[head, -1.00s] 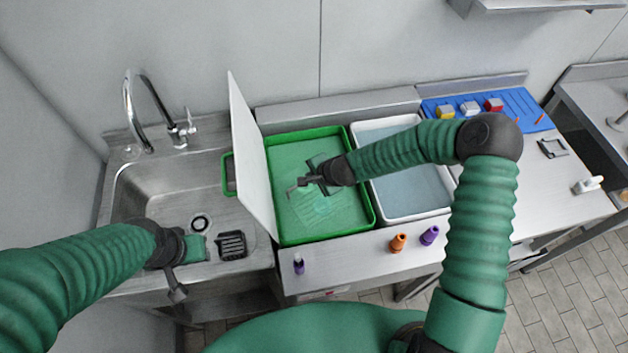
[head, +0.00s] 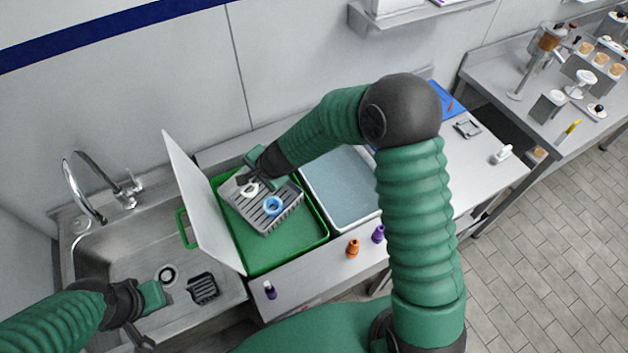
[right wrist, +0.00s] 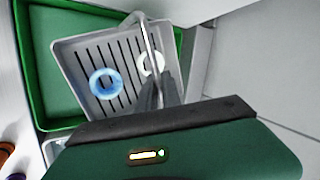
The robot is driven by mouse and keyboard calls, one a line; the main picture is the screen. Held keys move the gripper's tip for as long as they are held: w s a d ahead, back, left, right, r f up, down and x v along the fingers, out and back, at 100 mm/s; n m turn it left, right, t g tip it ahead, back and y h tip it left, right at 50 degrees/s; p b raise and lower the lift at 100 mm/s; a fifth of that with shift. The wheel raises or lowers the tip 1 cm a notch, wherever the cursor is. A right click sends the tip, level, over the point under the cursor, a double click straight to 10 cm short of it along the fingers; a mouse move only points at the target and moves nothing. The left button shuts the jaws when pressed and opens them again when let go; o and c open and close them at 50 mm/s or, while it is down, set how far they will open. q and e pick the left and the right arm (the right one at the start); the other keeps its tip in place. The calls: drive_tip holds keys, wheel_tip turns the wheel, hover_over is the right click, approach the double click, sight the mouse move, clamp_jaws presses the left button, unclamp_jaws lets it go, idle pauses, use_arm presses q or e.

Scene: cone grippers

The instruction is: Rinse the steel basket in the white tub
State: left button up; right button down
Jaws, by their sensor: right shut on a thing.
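The steel basket (head: 266,219), a grey slotted tray, is over the green tub (head: 285,262). It looks tilted and holds a blue ring (head: 273,205) and a white ring (head: 250,188). My right gripper (head: 258,170) is shut on its thin handle; in the right wrist view the fingers (right wrist: 157,97) meet the handle (right wrist: 150,40) above the basket (right wrist: 75,52). The white tub (head: 362,222), with pale blue liquid, stands just right of the green tub, partly behind my right arm.
A white upright panel (head: 203,205) stands between the sink (head: 125,255) and the green tub. A black slotted piece (head: 202,288) lies in the sink. The counter beyond the white tub has free room.

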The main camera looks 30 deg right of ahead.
idle(0.5)
drive_tip(key=d+m+h, duration=0.2)
drive_tip(key=d+m, duration=0.2)
drive_tip(key=d, duration=2.5)
wheel_tip(320, 180, down, 14)
drive_tip(key=b, duration=1)
drive_tip(key=shift+w+b, duration=0.2)
drive_tip(key=shift+b, duration=0.1)
drive_tip(key=shift+a, duration=0.1)
wheel_tip(320, 180, up, 14)
drive_tip(key=p, duration=1.1)
drive_tip(key=shift+f, duration=0.15)
